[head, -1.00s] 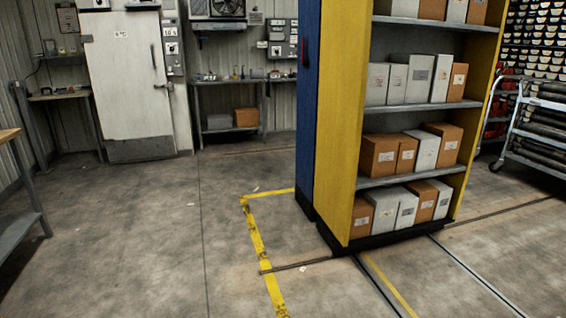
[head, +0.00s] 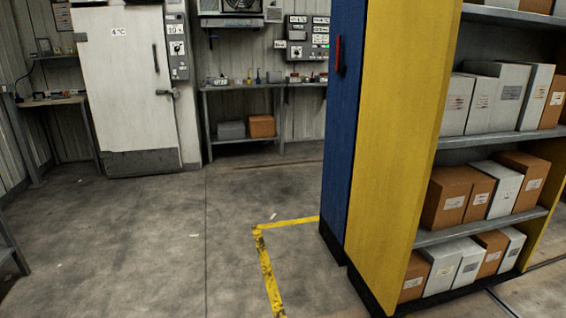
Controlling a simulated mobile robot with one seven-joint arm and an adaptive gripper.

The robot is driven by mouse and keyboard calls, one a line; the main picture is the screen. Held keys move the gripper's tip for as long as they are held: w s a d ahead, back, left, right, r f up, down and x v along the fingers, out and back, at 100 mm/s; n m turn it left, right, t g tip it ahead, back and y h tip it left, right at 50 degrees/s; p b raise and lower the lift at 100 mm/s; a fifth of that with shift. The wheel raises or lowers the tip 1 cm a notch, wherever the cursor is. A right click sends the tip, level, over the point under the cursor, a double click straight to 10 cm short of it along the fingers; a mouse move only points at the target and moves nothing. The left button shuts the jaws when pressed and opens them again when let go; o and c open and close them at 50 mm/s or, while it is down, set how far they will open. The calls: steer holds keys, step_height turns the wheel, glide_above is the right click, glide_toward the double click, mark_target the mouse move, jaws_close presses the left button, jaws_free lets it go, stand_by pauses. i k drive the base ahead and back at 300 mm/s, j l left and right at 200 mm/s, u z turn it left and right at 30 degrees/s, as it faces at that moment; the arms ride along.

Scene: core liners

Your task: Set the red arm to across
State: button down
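In the head view a small red arm (head: 338,55) shows on the face of the blue shelf end (head: 342,130), near its top. It looks upright, along the panel's height, but it is seen at a steep angle and small. I cannot make out its mount or any markings beside it. My gripper is not in view.
A yellow-ended shelf unit (head: 392,150) with boxes stands at right, close to the blue one. Yellow floor tape (head: 266,270) lies before them. A white door (head: 125,85) and a workbench (head: 245,87) stand at the back. The floor (head: 150,240) at centre-left is clear.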

mark_target(338, 67)
steer(key=i, duration=1.5)
steer(key=i+j+z, duration=0.15)
steer(key=i+z, duration=0.3)
steer(key=i, duration=0.2)
steer(key=i+j+z, duration=0.45)
steer(key=i, duration=0.15)
steer(key=i+j+z, duration=0.45)
steer(key=i+j, duration=0.05)
steer(key=i, duration=0.05)
